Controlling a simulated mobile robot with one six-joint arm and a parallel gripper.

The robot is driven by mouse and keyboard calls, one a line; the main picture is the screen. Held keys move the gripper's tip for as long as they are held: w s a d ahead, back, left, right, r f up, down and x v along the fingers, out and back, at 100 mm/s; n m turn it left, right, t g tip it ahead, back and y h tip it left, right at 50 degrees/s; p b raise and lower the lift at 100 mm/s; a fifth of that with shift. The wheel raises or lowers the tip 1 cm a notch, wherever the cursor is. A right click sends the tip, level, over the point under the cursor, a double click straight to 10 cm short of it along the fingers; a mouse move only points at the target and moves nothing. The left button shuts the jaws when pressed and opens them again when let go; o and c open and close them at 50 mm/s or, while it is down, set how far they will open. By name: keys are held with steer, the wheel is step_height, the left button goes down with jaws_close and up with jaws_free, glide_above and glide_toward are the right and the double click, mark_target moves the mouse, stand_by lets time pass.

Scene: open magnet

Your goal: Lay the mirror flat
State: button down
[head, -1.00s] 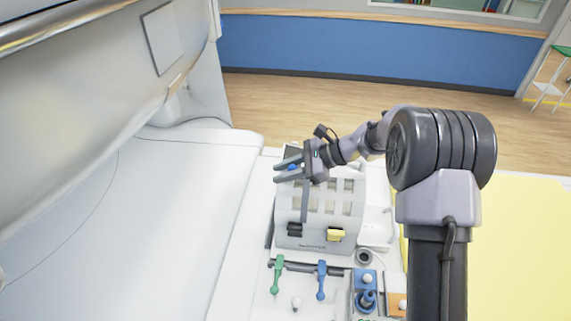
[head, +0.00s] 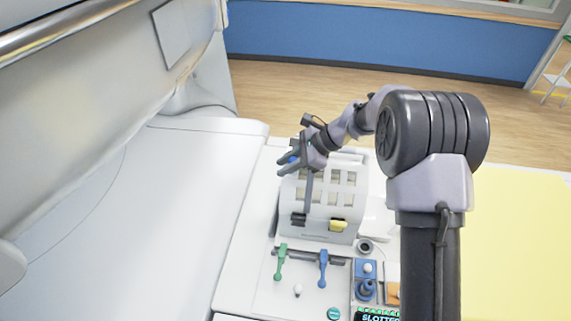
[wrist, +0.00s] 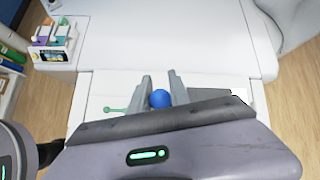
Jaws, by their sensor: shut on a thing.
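My gripper (head: 290,164) is shut on a blue ball-shaped knob (head: 293,159) at the top of the white box with window openings (head: 348,198). In the wrist view the blue knob (wrist: 160,98) sits between the two fingers (wrist: 161,92). A dark grey upright bar (head: 308,192) runs down the front of the box below my gripper. I cannot clearly make out the mirror's face.
The box front has a black block (head: 298,219) and a yellow block (head: 338,225). In front stand a green lever (head: 280,262), a blue lever (head: 323,268) and small fittings. A large white bed (head: 170,210) lies left, under the overhanging machine (head: 90,90). A yellow surface (head: 515,240) is right.

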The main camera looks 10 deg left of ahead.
steer(key=c, duration=1.2)
jaws_free()
steer(key=shift+c, duration=0.2)
steer(key=v, duration=1.7)
steer(key=shift+r, duration=0.2)
steer(key=shift+d, duration=0.1)
steer(key=s+d+f+n+t+h+b, duration=0.1)
steer(key=s+d+f+n+h+b, duration=0.1)
steer(key=s+f+b, duration=0.5)
steer(key=s+d+f+n+t+h+b, duration=0.1)
steer(key=s+f+n+b, duration=0.4)
steer(key=s+b, duration=0.5)
steer(key=s+d+f+n+t+h+b, duration=0.2)
steer(key=s+f+n+t+h+b, duration=0.1)
steer(key=s+f+b, duration=0.6)
steer(key=s, duration=0.4)
steer(key=shift+s+d+n+h, duration=0.3)
steer(key=shift+d+n+h, duration=0.05)
steer(key=shift+n+h, duration=0.05)
